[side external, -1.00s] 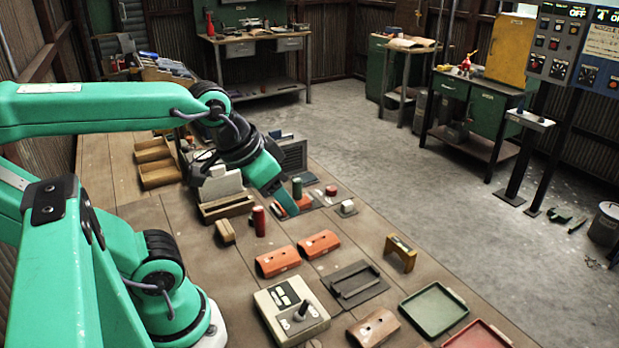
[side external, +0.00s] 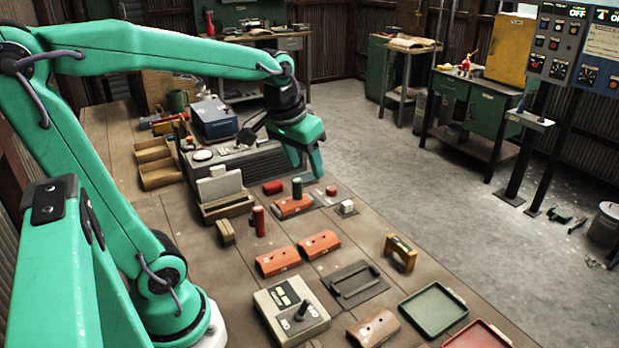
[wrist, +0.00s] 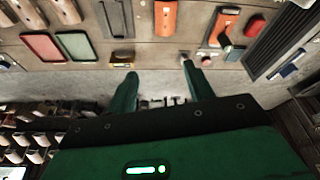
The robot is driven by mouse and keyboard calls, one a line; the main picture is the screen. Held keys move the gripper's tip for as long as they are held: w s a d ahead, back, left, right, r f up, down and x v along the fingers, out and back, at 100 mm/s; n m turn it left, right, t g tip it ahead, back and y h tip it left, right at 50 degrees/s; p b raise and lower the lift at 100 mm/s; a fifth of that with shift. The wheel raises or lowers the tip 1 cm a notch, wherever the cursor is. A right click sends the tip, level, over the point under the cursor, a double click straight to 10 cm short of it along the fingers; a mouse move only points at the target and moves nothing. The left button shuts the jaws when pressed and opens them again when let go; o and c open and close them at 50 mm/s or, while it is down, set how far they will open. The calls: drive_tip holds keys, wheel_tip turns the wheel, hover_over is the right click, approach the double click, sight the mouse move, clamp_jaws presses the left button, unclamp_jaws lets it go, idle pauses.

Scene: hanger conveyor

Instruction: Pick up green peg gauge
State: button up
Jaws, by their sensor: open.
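The green peg gauge (side external: 297,187) is a short dark green cylinder standing upright at an orange block (side external: 289,208). I cannot tell whether it sits in the block or just behind it. In the wrist view the dark peg (wrist: 226,42) shows beside the orange block, right of my fingers. My gripper (side external: 308,165) is open and empty, raised above and slightly behind the peg in the side view. In the wrist view my gripper (wrist: 159,70) has its two green fingers wide apart, with grey floor and the table edge between them.
A red cylinder (side external: 259,221) stands to the left of the peg. A small red part (side external: 331,191) and a white-topped block (side external: 347,207) are to its right. A dark ribbed unit (side external: 245,165) lies behind. Two orange blocks (side external: 319,244) and a green tray (side external: 433,309) lie nearer the camera.

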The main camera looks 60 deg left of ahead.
drive_tip(key=w+a+f+n+g, duration=0.1)
drive_tip(key=w+a+f+n, duration=0.15)
drive_tip(key=w+a, duration=0.2)
drive_tip(key=w+a+f+n+g, duration=0.1)
drive_tip(key=w+a+f, duration=0.2)
drive_tip(key=a, duration=0.3)
drive_tip(key=n+g, duration=0.2)
hover_over(297, 180)
drive_tip(key=shift+h, duration=0.4)
drive_tip(key=f, duration=0.8)
drive_tip(key=shift+a+f, duration=0.15)
drive_tip(key=shift+a, duration=0.05)
drive_tip(key=shift+f, duration=0.1)
drive_tip(key=shift+f, duration=1.2)
drive_tip(key=shift+f, duration=0.1)
drive_tip(key=shift+d+f, duration=0.2)
drive_tip(key=shift+f, duration=2.3)
drive_tip(key=shift+c, duration=0.2)
